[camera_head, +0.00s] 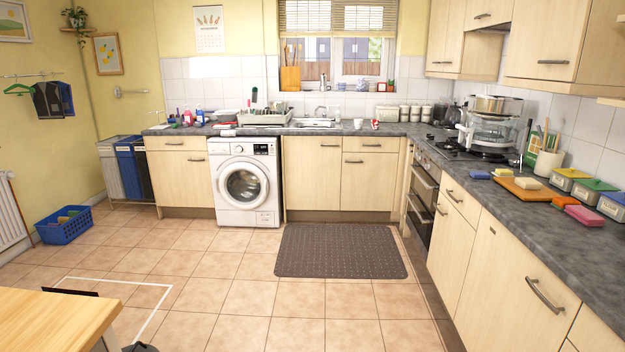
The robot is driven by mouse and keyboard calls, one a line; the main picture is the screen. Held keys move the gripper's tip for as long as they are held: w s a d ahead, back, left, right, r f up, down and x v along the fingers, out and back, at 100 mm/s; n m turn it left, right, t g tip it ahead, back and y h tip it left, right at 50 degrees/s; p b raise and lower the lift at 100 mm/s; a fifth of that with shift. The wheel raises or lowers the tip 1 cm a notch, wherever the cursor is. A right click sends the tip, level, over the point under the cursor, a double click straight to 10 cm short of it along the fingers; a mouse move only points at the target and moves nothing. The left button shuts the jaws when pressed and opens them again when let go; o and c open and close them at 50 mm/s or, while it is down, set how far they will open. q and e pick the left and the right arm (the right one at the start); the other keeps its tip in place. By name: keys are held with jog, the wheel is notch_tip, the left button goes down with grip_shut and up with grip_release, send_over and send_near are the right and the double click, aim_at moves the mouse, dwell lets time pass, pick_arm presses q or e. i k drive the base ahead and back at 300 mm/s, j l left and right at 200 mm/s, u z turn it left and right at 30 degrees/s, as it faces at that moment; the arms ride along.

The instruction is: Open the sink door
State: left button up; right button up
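The sink (316,122) is set in the grey worktop under the window, at the back of the room. Below it is a pale wood cabinet door (311,175) with a dark handle near its top right; the door looks closed. To its right is another pale door (367,184) under a drawer front (371,145), also closed. The washing machine stands directly left of the sink door. Neither of my grippers shows in the head view.
A dark mat (340,251) lies on the tiled floor in front of the sink cabinets. A wooden table (50,320) is at the near left, a blue basket (64,228) at the left wall. A counter (530,215) runs along the right. The middle floor is clear.

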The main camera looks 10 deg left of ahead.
aim_at(312, 163)
jog(key=i+z, duration=0.1)
jog(key=i, duration=3.35)
jog(key=i+u, duration=0.1)
jog(key=i, duration=1.15)
jog(key=i+l, duration=0.2)
jog(key=i, duration=1)
jog(key=j+u, duration=0.05)
